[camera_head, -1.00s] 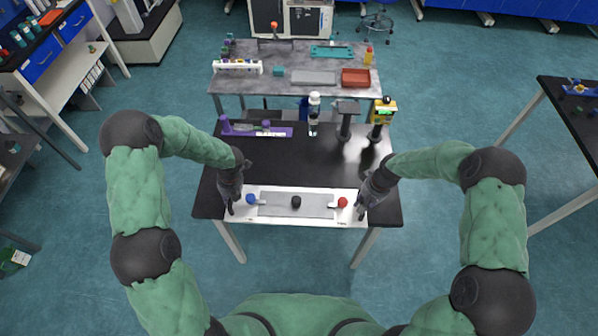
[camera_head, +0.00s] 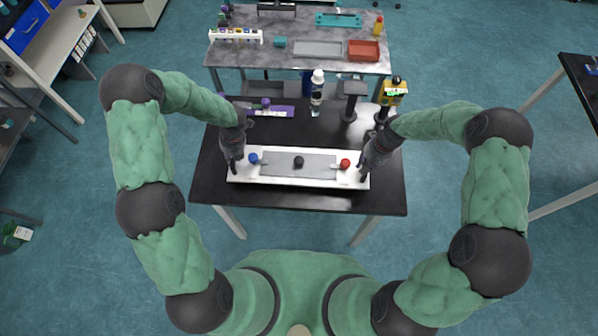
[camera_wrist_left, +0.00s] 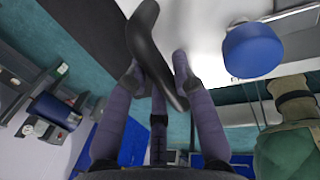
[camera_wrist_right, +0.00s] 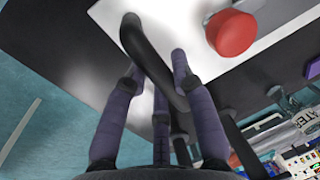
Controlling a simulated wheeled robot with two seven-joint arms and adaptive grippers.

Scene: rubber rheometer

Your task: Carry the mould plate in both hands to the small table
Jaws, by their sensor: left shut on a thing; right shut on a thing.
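The mould plate (camera_head: 299,180) is a long white plate with a grey middle, carrying a blue knob (camera_head: 254,158), a black knob (camera_head: 299,162) and a red knob (camera_head: 345,164). It looks about level over the black table (camera_head: 297,199); I cannot tell whether it touches the top. My left gripper (camera_head: 233,168) is shut on the dark handle (camera_wrist_left: 150,50) at its left end, near the blue knob in the left wrist view (camera_wrist_left: 253,50). My right gripper (camera_head: 365,176) is shut on the dark handle (camera_wrist_right: 155,70) at its right end, near the red knob (camera_wrist_right: 230,33).
A purple rack (camera_head: 262,110), a bottle (camera_head: 317,92), a dark stand (camera_head: 351,101) and a yellow device (camera_head: 393,92) stand along the table's far side. Behind is a grey bench (camera_head: 285,61) with trays. Another black table (camera_head: 578,80) is at the far right.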

